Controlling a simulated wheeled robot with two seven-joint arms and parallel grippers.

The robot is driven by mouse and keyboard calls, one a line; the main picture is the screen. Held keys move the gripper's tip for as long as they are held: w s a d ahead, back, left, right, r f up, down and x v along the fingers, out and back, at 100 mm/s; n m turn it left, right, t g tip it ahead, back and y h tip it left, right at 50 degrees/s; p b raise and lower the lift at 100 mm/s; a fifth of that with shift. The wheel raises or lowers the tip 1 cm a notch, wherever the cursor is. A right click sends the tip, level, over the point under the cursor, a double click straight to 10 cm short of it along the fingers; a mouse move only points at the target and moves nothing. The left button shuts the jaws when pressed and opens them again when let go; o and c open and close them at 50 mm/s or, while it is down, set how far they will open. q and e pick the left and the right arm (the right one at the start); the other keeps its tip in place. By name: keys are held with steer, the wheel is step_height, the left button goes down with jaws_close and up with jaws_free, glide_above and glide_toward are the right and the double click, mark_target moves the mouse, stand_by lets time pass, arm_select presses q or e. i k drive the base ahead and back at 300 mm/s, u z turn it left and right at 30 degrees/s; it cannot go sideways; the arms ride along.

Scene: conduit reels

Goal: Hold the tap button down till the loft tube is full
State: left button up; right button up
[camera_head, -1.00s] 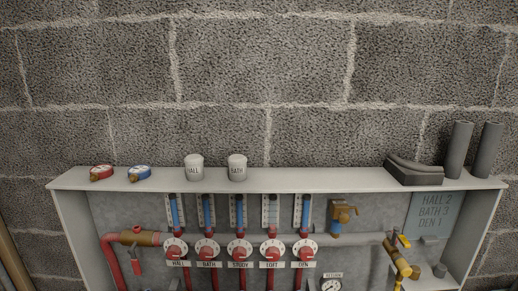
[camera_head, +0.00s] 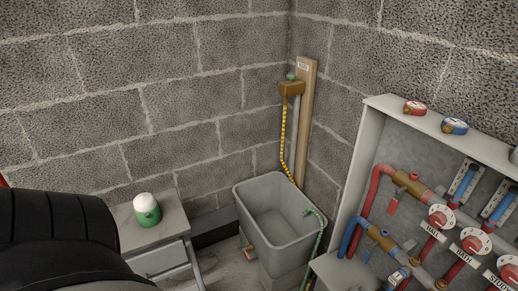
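A brass tap body (camera_head: 291,88) with a small green button (camera_head: 291,77) on top is fixed to a wooden post (camera_head: 306,125) in the wall corner. A yellow hose (camera_head: 284,130) hangs from it towards a grey trough. The loft tube is out of view now. Only the tubes nearest the manifold's left end show, the one above the HALL dial (camera_head: 462,182) and the one above the BATH dial (camera_head: 497,212). Neither of my grippers is in view.
The grey trough (camera_head: 252,222) stands in the corner, with a green hose (camera_head: 318,240) over its rim. A green, white-topped container (camera_head: 146,209) stands on a small bench (camera_head: 176,222). The white cabinet (camera_head: 366,150) is at right. A large black ridged shape blocks the lower left.

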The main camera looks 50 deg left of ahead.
mark_target(290, 77)
steer(key=u, duration=0.6)
steer(key=k, duration=0.65)
steer(key=i, duration=0.5)
steer(key=u, duration=0.7)
steer(key=i, duration=0.9)
steer(key=z, duration=0.8)
steer(key=i, duration=0.4)
steer(key=z, duration=0.45)
